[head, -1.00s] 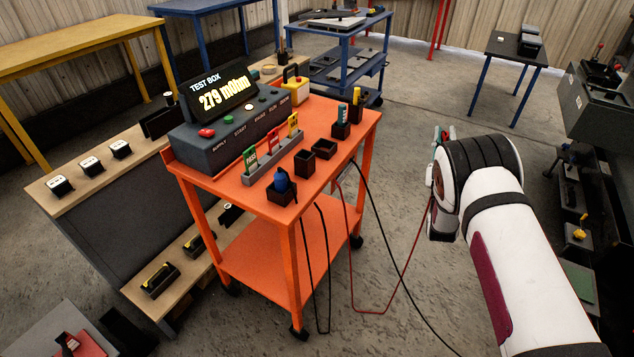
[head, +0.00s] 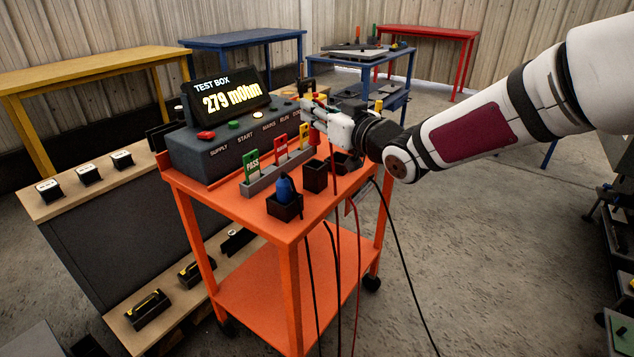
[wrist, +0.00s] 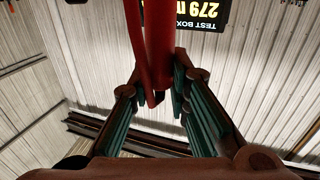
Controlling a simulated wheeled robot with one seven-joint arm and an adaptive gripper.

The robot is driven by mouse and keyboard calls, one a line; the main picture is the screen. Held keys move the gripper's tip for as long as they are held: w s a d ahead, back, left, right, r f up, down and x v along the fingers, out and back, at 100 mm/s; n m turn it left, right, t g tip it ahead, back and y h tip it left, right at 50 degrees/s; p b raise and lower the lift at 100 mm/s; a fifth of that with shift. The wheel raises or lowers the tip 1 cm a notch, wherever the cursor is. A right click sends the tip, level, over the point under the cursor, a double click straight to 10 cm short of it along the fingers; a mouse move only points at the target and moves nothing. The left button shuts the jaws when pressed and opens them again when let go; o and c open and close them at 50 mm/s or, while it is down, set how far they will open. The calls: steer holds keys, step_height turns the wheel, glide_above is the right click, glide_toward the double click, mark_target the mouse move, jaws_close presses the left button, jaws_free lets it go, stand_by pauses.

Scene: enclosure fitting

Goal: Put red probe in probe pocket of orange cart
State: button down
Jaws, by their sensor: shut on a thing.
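My gripper (head: 318,120) is above the right part of the orange cart (head: 232,204). It is shut on the red probe (wrist: 157,45), which stands between the teal-padded fingers in the wrist view. In the head view the probe is small and partly hidden by the fingers. A red cable (head: 337,215) hangs down past the cart's front. Small black open pockets stand on the cart top: one (head: 315,178) in front of my gripper, and another (head: 345,163) partly under my arm. A third black holder (head: 284,210) holds a blue object. I cannot tell which is the probe pocket.
The test box (head: 222,140), reading 279 mOhm, stands on the cart's back left. A grey rack (head: 262,186) with coloured tags lies before it. A black cable (head: 405,262) hangs at the right. Clear floor lies right of the cart.

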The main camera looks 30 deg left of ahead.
step_height(320, 180, down, 10)
steer(key=shift+r+b, duration=0.2)
steer(key=shift+b, duration=0.85)
steer(key=c, duration=1.5)
jaws_free()
steer(key=shift+d, duration=0.1)
steer(key=p+v, duration=0.1)
steer(key=v, duration=1)
steer(key=shift+s+d, duration=0.15)
steer(key=shift+d, duration=0.2)
